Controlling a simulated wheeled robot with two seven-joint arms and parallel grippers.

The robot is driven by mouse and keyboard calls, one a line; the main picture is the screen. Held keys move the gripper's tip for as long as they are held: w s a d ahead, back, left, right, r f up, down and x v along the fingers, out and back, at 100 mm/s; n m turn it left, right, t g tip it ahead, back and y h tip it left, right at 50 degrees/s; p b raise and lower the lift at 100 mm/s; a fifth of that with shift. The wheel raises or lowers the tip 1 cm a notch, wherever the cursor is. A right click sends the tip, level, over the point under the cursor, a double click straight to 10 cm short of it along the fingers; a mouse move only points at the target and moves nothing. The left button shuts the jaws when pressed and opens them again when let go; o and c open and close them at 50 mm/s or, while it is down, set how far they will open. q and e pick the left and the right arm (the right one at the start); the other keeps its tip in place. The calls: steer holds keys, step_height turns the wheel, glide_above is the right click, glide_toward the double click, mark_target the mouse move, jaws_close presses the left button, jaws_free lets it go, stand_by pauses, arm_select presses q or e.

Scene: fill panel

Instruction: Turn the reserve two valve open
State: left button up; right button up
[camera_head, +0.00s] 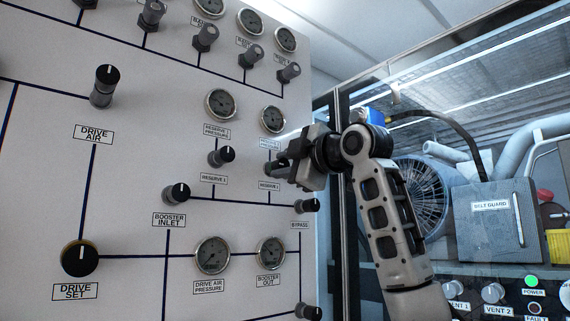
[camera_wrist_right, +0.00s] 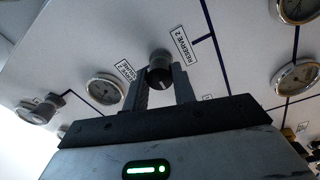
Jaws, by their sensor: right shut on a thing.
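The reserve two valve is a small knob with a grey side and a dark face (camera_wrist_right: 160,76), between the fingers of my right gripper in the right wrist view. Its RESERVE 2 label (camera_wrist_right: 183,46) is just beside it. A pale mark shows on the dark face, but its exact direction is hard to read. In the head view my right gripper (camera_head: 279,166) reaches the panel from the right, above the reserve two label (camera_head: 269,186), and mostly covers the knob. The right gripper is shut on the knob. My left gripper is not in view.
The reserve one valve (camera_head: 222,156) is close by on the left. A gauge (camera_head: 273,119) is above my gripper, and the bypass valve (camera_head: 307,206) is below right. The panel's right edge is near. Beyond it stands a belt guard box (camera_head: 492,225) with a fan.

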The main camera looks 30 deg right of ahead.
steer(key=n, duration=0.7)
steer(key=shift+f+n+y, duration=0.15)
steer(key=shift+n+y, duration=0.15)
steer(key=shift+y, duration=0.1)
steer(key=n, duration=0.4)
steer(key=shift+f+n+g, duration=0.1)
steer(key=shift+n+g, duration=0.2)
steer(key=shift+n, duration=1.5)
steer(key=shift+w+f, duration=0.1)
steer(key=o, duration=1)
